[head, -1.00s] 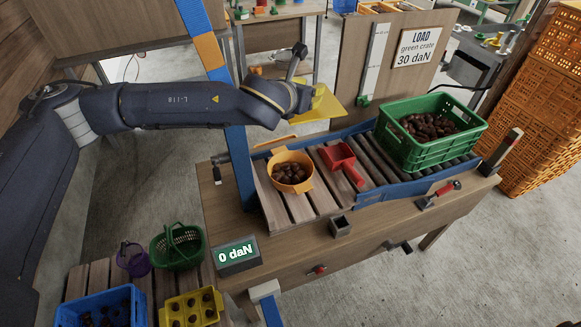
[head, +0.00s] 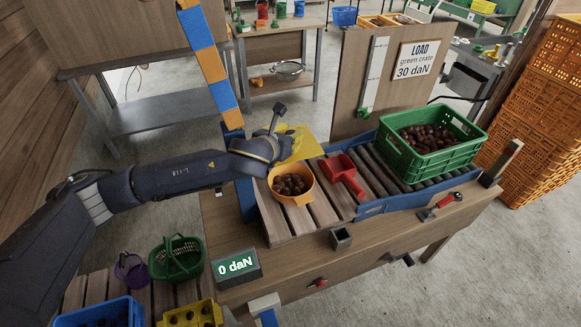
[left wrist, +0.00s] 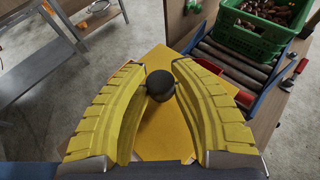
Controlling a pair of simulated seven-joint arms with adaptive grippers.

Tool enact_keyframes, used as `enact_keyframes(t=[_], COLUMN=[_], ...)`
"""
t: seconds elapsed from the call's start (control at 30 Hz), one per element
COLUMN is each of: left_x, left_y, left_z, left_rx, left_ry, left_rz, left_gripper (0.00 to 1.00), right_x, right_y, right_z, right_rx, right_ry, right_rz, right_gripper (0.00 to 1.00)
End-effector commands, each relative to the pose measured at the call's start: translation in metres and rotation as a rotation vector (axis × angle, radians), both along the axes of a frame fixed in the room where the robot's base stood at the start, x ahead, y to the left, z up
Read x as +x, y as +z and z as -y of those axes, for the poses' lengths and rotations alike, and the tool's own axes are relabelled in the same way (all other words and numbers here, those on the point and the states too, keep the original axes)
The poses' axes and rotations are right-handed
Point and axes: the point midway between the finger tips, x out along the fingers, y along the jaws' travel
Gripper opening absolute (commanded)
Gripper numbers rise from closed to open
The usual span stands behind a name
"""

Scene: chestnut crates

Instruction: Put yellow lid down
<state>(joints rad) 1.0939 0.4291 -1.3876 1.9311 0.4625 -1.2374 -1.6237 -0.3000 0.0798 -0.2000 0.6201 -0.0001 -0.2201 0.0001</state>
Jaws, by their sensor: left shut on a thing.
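My left gripper (head: 287,143) has yellow fingers and is shut on the dark round knob of the yellow lid (head: 309,145). In the left wrist view the knob (left wrist: 160,85) sits between the fingertips, and the flat lid (left wrist: 165,130) spreads out beyond and below them. In the head view the lid looks tilted, just behind the orange bowl (head: 292,184) of chestnuts on the slatted boards. I cannot tell whether the lid touches anything. My right gripper is not in view.
A red scoop (head: 343,174) lies right of the bowl. A green crate (head: 430,163) of chestnuts stands on the rollers at the right. The display (head: 236,266) reads 0 daN. A green basket (head: 177,258) and blue crate (head: 97,314) are at lower left.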

Motion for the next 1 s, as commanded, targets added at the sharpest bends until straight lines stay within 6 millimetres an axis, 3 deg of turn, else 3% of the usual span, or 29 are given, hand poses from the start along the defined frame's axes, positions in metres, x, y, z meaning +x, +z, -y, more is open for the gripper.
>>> enact_keyframes(t=[0.1, 0.3, 0.67, 1.0], left_x=[-0.001, 0.0, 0.0, 0.0], left_y=[-0.029, -0.065, -0.09, -0.126], left_z=[0.0, 0.0, 0.0, 0.0], left_rx=[0.001, 0.001, 0.0, 0.0], left_ry=[0.001, 0.001, 0.0, 0.0], left_rz=[-0.004, -0.002, -0.001, 0.0], left_gripper=[0.0, 0.0, 0.0, 0.0], right_x=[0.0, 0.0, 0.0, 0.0], right_y=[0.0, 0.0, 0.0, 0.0], right_z=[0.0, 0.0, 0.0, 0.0], right_rx=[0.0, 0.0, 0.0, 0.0], right_ry=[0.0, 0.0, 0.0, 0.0], right_rz=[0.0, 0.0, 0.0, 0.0], right_gripper=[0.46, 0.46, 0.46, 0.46])
